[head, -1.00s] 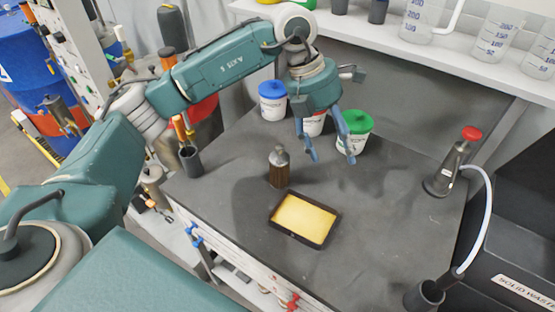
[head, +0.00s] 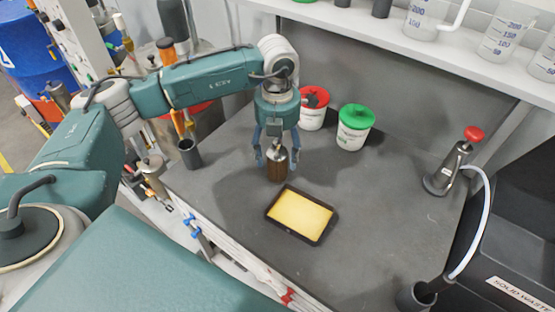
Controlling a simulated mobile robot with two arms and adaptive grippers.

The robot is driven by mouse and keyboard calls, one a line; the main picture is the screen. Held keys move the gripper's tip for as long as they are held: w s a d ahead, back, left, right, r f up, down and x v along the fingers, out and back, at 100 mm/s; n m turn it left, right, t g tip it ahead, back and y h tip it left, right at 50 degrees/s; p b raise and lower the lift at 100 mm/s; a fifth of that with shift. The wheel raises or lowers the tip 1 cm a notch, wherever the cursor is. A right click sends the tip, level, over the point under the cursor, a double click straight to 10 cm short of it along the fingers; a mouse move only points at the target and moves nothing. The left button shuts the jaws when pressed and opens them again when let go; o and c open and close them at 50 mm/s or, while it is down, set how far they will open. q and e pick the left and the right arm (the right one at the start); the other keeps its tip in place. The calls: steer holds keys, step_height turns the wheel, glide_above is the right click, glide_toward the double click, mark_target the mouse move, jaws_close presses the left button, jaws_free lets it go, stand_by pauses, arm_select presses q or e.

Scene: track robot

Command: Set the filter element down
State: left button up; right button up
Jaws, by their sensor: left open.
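A brown cylinder (head: 277,171) with a grey metal neck stands upright on the dark grey bench top. A flat black tray (head: 271,216) with a pale yellow inside lies just in front of it, to the right. I cannot tell for sure which is the filter element; the cylinder looks the likelier one. My left gripper (head: 277,158) is open and points down, with one finger on each side of the cylinder's upper part. Whether the fingers touch it cannot be told. The gripper's palm is above the cylinder's top. My right gripper is not in view.
A red-lidded tub (head: 313,112) and a green-lidded tub (head: 354,130) stand behind to the right. A dark cup (head: 189,154) is at the left edge. A red-topped device (head: 448,170) with a white hose stands at the right. The bench right of the tray is clear.

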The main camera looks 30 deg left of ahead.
arm_select(q)
steer(key=shift+f, duration=0.9)
steer(key=c, duration=1.4)
steer(key=shift+c, duration=0.2)
